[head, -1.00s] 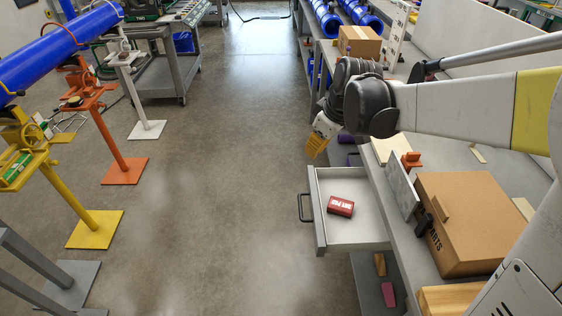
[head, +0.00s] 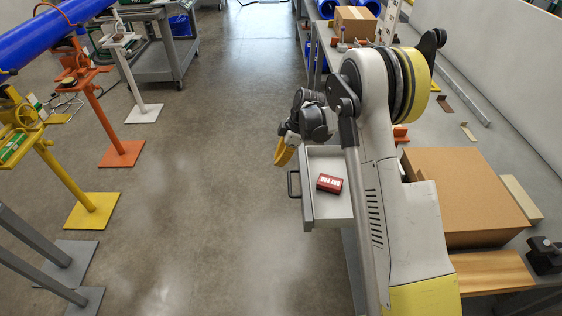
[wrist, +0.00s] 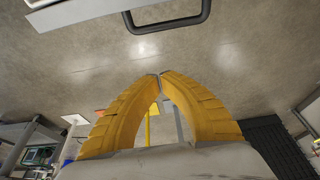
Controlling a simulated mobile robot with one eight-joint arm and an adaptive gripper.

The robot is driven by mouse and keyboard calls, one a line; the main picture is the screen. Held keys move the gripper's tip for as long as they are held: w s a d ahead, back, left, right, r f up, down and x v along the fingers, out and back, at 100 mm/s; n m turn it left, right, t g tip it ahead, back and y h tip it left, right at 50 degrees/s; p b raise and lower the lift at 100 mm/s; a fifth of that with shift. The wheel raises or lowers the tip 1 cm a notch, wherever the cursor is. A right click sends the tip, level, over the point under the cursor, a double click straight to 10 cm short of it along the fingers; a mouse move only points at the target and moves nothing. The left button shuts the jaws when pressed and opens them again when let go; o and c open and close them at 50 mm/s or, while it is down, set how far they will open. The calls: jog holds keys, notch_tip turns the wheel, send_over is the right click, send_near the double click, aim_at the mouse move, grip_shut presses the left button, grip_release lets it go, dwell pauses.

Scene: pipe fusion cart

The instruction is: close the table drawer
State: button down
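The table drawer (head: 330,207) is pulled out from the workbench, partly hidden behind my arm in the head view. A red box (head: 329,183) with white lettering lies inside it. The drawer's dark handle (head: 292,185) is on its left front face; it also shows at the top of the wrist view (wrist: 168,25). My gripper (head: 281,158) is above and just behind the handle in the head view, apart from it. In the wrist view its yellow fingers (wrist: 160,76) meet at the tips, with nothing between them.
A cardboard box (head: 465,185) and a wooden block (head: 490,270) sit on the workbench to the right of my arm. The floor left of the drawer is open. Yellow and orange pipe stands (head: 122,153) stand farther left.

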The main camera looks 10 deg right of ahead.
aim_at(308, 175)
notch_tip(308, 175, down, 8)
jog(key=d+b, duration=0.1)
jog(key=b, duration=0.3)
jog(key=shift+d, duration=0.15)
jog(key=shift+s+d, duration=0.1)
jog(key=d, duration=0.3)
jog(key=s+d, duration=0.1)
jog(key=d, duration=0.4)
jog(key=shift+s+d, duration=0.4)
jog(key=shift+a+r, duration=0.1)
